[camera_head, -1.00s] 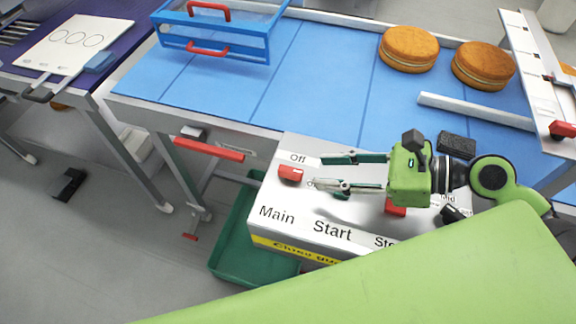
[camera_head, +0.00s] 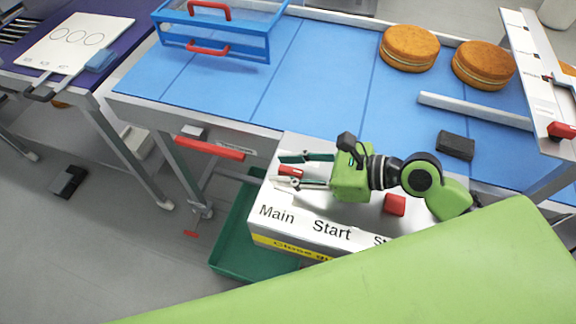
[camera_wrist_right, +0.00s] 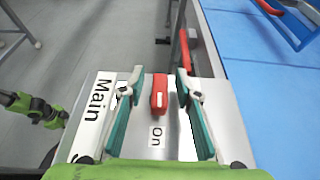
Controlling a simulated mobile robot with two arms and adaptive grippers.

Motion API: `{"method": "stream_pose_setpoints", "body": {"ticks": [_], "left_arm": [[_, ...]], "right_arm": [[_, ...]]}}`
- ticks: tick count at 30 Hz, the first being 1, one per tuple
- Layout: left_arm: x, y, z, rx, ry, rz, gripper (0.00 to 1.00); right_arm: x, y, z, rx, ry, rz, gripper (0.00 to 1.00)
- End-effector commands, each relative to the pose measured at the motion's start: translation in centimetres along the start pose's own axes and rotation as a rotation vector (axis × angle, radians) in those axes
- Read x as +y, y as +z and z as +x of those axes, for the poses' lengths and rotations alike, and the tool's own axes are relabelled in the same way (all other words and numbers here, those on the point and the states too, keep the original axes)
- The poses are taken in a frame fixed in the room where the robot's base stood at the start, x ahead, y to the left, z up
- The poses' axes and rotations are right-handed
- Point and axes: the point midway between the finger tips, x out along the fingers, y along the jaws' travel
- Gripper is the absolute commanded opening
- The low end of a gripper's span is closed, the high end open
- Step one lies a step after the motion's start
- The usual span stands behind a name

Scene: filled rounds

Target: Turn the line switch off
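The line switch is a red handle (camera_head: 291,171) on a grey box top (camera_head: 285,228) lettered "Main" and "Start". In the right wrist view the red handle (camera_wrist_right: 159,94) stands between the fingers, with the "On" label (camera_wrist_right: 156,137) on its near side. My right gripper (camera_head: 284,170) is open, one finger on each side of the handle. In the right wrist view my right gripper (camera_wrist_right: 160,77) shows gaps on both sides of the handle. The "Off" label is hidden now. My left gripper does not show in the head view.
A red button (camera_head: 395,205) sits farther right on the box. A red lever (camera_head: 210,149) and green bin (camera_head: 229,238) lie left of the box.

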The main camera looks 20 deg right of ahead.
Motion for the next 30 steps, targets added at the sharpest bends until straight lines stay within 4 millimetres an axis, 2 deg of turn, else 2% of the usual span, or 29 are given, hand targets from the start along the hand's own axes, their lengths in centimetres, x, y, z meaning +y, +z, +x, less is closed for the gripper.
{"method": "stream_pose_setpoints", "body": {"ticks": [3, 6, 7, 19, 30], "left_arm": [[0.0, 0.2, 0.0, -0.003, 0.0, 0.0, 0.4], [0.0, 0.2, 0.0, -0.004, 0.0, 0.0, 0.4], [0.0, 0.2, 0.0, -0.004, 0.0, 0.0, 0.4], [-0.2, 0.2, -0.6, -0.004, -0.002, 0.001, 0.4], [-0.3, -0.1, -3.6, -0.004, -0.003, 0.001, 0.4]], "right_arm": [[0.0, 0.0, 0.0, 0.0, 0.0, 0.0, 0.31], [0.0, 0.0, 0.0, 0.0, 0.0, 0.0, 0.05], [0.0, 0.0, 0.0, 0.0, 0.0, 0.0, 0.0], [-0.1, 0.2, -0.1, 0.001, 0.031, -0.013, 0.0], [-0.1, 0.5, -0.2, 0.0, 0.255, -0.106, 0.0]]}}
